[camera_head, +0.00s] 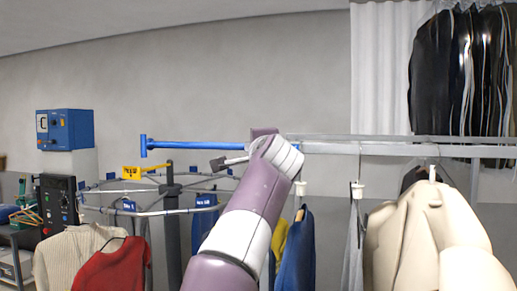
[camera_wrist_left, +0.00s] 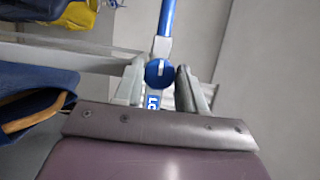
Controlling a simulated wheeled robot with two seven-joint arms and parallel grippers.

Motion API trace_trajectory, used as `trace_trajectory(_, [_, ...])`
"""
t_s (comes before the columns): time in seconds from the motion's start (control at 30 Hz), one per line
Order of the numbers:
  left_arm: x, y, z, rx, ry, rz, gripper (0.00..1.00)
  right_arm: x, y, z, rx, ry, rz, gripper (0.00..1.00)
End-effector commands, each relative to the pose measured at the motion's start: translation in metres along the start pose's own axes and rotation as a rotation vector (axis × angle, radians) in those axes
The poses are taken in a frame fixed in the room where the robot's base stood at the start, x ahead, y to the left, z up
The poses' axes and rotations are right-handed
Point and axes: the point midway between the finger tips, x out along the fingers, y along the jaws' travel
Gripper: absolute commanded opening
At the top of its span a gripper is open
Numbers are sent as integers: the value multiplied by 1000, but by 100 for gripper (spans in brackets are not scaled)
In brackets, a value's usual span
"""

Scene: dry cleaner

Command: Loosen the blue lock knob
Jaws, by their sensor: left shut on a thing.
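The round blue lock knob (camera_wrist_left: 158,74), with a white line across its face, is in the middle of the left wrist view. My left gripper (camera_wrist_left: 160,82) is shut on it, one grey finger on each side. A blue and white label shows just below the knob, partly cut off by the gripper. A blue bar (camera_wrist_left: 166,18) runs up from the knob; it also shows in the head view (camera_head: 195,144), ending in a crosspiece at its left. In the head view my left arm hides the knob and the fingertips. My right gripper is not in view.
A grey rail (camera_head: 400,150) runs right from my arm, with a cream coat (camera_head: 425,240) hanging there. A red garment (camera_head: 112,270), a striped one and blue ones hang lower. A yellow piece (camera_head: 131,172) sits on the left rack. A blue box (camera_head: 66,130) stands at far left.

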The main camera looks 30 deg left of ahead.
Motion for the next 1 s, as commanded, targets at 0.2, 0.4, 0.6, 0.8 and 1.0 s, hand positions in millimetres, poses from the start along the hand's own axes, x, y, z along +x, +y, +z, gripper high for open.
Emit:
trace_trajectory(0.2, [0, 1, -1, 1, 1, 2, 10, 0, 0, 0, 0, 0, 0, 43])
trace_trajectory(0.4, [0, 1, 0, 1, 1, 1, 63, 0, 0, 0, 0, 0, 0, 43])
trace_trajectory(0.6, [-2, 1, 0, 1, 1, -1, 63, 2, 0, 0, 0, 0, 0, 43])
trace_trajectory(0.8, [-34, 6, -1, -1, 4, -3, 63, 25, 0, 3, 0, 0, 0, 43])
trace_trajectory(1.0, [-91, 6, -2, 0, 6, -1, 63, 49, 0, 6, 0, 0, 0, 43])
